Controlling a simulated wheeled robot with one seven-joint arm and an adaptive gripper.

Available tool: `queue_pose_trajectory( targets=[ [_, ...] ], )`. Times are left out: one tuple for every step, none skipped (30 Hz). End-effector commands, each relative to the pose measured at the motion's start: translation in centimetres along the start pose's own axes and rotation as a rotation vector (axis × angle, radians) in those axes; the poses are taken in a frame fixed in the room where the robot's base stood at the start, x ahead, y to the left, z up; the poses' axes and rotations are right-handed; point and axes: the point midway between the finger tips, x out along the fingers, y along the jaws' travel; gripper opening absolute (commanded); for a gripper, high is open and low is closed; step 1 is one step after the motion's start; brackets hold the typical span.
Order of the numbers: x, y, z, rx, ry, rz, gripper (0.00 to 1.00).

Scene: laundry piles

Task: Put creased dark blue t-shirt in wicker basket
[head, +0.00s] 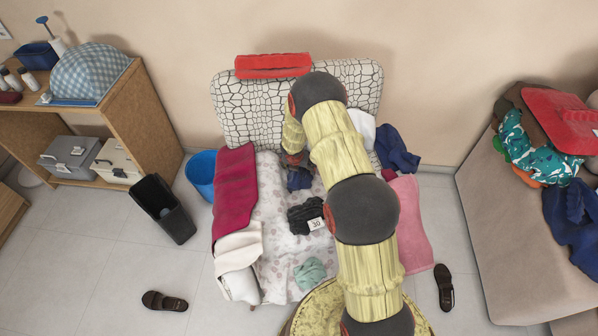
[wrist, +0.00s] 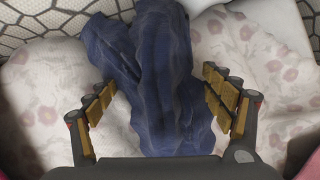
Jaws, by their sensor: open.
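A creased dark blue cloth, which looks like the t-shirt (wrist: 150,75), lies bunched on the flowered seat in the wrist view, close to the cracked-pattern backrest. Part of it also shows below my arm in the head view (head: 299,179). My gripper (wrist: 160,103) is open, with one finger on each side of the cloth. The cloth runs between the fingers, and I cannot tell whether they touch it. In the head view my arm hides most of the gripper. I cannot make out a wicker basket for certain in either view.
The armchair (head: 234,108) also holds a red folded cloth (head: 273,66), a crimson cloth (head: 235,185), dark clothing (head: 303,214) and a pink towel (head: 410,220). Another dark blue cloth (head: 397,150) lies right.

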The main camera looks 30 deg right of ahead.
Motion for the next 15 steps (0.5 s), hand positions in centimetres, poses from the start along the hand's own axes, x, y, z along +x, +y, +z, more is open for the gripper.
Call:
queue_pose_trajectory(
  targets=[
    [-0.04, 0.0, -0.01, 0.0, 0.0, 0.0, 0.82],
    [-0.04, -0.01, -0.02, 0.0, 0.001, 0.0, 0.81],
    [-0.04, -0.01, -0.03, 0.0, 0.001, 0.0, 0.78],
    [-0.03, -0.01, -0.04, 0.0, 0.001, 0.0, 0.77],
    [-0.03, -0.01, -0.04, 0.0, 0.001, 0.0, 0.75],
    [-0.03, -0.01, -0.05, 0.0, 0.001, 0.0, 0.73],
    [-0.03, -0.01, -0.06, 0.0, 0.001, 0.0, 0.71],
    [-0.03, -0.01, -0.06, 0.0, 0.001, 0.0, 0.69],
    [-0.03, -0.01, -0.06, 0.0, 0.001, 0.0, 0.67],
    [-0.03, -0.01, -0.06, 0.0, 0.001, 0.0, 0.65],
    [-0.03, -0.01, -0.07, 0.0, 0.001, 0.0, 0.64],
    [-0.02, -0.01, -0.07, 0.0, 0.001, 0.0, 0.61],
    [-0.02, -0.01, -0.07, 0.0, 0.001, 0.0, 0.59],
    [-0.02, -0.01, -0.07, 0.0, 0.001, 0.0, 0.58],
    [-0.03, -0.01, -0.07, 0.0, 0.001, 0.0, 0.56]
  ],
)
